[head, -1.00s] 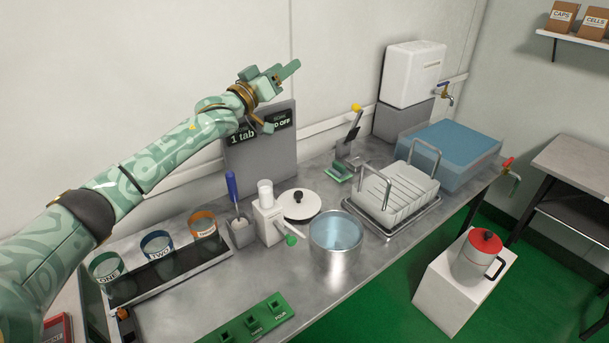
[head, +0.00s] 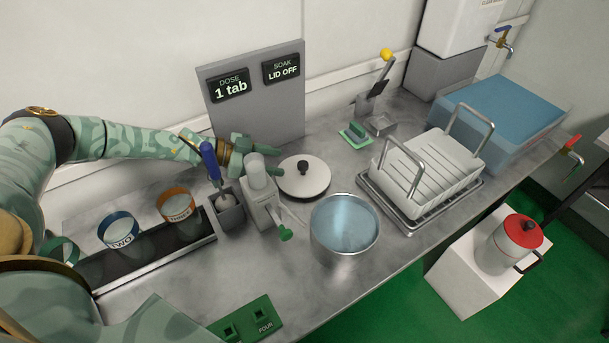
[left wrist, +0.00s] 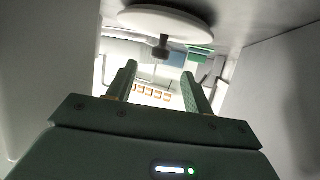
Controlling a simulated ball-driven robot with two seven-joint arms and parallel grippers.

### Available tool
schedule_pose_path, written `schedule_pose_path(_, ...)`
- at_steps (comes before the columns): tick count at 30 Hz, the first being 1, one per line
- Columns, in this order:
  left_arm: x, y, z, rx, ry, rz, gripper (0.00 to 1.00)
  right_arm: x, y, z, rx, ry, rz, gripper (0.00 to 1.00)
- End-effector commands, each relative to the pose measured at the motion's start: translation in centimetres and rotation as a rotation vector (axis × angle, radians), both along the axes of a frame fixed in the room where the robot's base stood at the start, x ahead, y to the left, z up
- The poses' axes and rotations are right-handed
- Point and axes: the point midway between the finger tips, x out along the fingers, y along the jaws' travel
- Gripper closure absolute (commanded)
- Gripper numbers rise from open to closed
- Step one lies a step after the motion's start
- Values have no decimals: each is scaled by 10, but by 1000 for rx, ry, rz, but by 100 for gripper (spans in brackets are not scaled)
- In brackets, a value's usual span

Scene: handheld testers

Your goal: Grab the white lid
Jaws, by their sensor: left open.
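The white lid (head: 318,185) is round with a black knob and lies flat on the metal counter behind the steel pot. It also shows in the left wrist view (left wrist: 185,22), with its knob hanging into the gap above my fingers. My left gripper (head: 262,158) is open and empty, just left of the lid in the head view, with its fingers pointing toward it. The white dispenser partly hides the gripper. In the left wrist view the two fingertips (left wrist: 158,72) are apart, below the knob in the picture, and nothing is between them. My right gripper is out of view.
The white dispenser (head: 261,200) and a grey holder (head: 228,215) with a blue-handled tool stand close in front of my left gripper. A steel pot (head: 344,255) of water is in front of the lid. The grey sign board (head: 285,115) stands behind.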

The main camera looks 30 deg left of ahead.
Motion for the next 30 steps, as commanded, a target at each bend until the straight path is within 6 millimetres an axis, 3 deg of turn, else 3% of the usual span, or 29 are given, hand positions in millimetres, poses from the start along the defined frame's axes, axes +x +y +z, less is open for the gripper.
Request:
schedule_pose_path(3, 12, -16, -10, -1, 0, -1, 49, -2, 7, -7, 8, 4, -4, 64)
schedule_pose_path(9, 20, -26, -13, 1, -1, 1, 49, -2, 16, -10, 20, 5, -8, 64)
schedule_pose_path(18, 45, -59, -27, -2, 0, -1, 49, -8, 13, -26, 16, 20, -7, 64)
schedule_pose_path(26, 49, -63, -26, -1, 0, 2, 49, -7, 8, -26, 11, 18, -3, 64)
schedule_pose_path(30, 48, -63, -26, -1, 0, 2, 87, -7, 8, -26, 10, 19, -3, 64)
